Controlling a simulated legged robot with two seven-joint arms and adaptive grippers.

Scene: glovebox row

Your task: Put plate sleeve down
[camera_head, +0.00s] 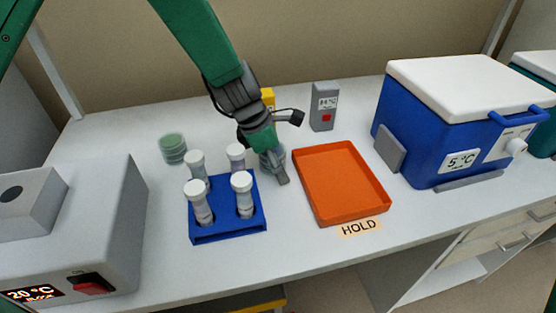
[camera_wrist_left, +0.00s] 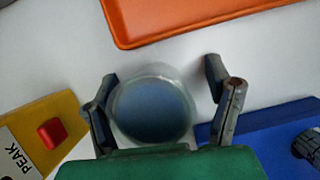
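A plate sleeve (camera_wrist_left: 152,108), a round clear stack with a blue-grey top, stands on the bench between the fingers of my left gripper (camera_wrist_left: 162,94) in the left wrist view. The fingers are open; the left one is close to its rim, while a gap shows on the right. In the head view my left gripper (camera_head: 284,150) is low over the bench between the blue tube rack and the orange tray (camera_head: 340,216), partly hiding the sleeve. The tray is empty, with a HOLD label (camera_head: 361,227) in front. My right gripper is not in view.
The blue rack (camera_head: 230,234) holds several white-capped tubes. A green plate stack (camera_head: 173,148) stands behind it. A yellow device (camera_head: 268,97) and a grey device (camera_head: 323,108) are at the back. A blue cooler (camera_head: 430,140) stands right, a grey heater (camera_head: 100,225) left.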

